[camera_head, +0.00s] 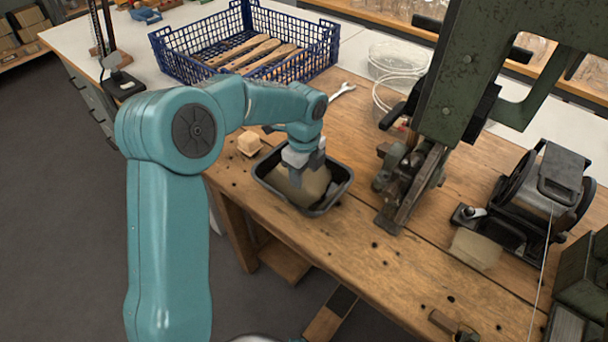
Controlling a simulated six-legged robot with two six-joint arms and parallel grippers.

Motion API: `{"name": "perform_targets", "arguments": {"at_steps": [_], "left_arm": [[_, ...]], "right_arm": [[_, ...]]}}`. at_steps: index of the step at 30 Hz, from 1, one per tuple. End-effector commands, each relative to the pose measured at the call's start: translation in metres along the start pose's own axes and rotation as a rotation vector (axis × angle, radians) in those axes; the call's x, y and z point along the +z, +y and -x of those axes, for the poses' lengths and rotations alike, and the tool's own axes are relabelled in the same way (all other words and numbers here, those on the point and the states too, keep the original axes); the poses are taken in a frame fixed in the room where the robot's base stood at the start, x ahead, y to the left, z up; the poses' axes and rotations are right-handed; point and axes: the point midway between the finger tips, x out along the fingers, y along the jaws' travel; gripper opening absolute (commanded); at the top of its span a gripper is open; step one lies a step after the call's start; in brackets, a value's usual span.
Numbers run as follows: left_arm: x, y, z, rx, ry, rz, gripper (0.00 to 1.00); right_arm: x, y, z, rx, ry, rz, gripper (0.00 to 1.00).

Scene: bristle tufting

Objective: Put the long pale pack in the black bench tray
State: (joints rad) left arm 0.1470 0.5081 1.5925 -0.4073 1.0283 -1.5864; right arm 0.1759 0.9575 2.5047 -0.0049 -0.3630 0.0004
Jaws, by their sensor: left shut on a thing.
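The black bench tray (335,194) stands on the wooden bench near its front left edge. A long pale pack (285,184) is within the tray's rim, lying at a slant. My left gripper (298,178) reaches down over the tray from above and is shut on the pale pack. Its fingers hide part of the pack. I cannot tell whether the pack rests fully on the tray floor. My right gripper is not in view.
A small pale block (249,144) sits just left of the tray. A green machine (440,110) stands to the right. Another pale block (475,249) lies near a wire spool (545,190). A blue crate (245,45) holds wooden pieces behind. Bare bench lies in front of the machine.

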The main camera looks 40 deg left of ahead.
Motion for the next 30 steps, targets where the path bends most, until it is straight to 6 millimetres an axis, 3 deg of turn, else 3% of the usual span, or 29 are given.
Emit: {"name": "perform_targets", "arguments": {"at_steps": [8, 9, 11, 22, 26, 30], "left_arm": [[0.000, 0.000, -0.003, 0.000, 0.000, 0.000, 0.17], [0.000, 0.000, -0.003, 0.000, 0.000, 0.001, 0.55], [0.000, 0.000, -0.002, 0.000, 0.000, 0.000, 0.74], [0.000, 0.000, 0.005, -0.002, 0.000, 0.001, 0.74], [0.001, -0.001, 0.027, -0.006, -0.001, 0.002, 0.74], [0.000, -0.001, 0.062, -0.007, -0.001, 0.001, 0.74]], "right_arm": [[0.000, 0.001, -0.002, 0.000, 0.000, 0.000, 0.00], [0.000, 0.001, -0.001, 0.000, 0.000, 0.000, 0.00], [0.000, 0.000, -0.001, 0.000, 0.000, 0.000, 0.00], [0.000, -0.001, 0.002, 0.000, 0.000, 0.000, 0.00], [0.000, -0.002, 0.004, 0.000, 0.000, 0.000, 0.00], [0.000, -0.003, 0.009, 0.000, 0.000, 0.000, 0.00]]}}
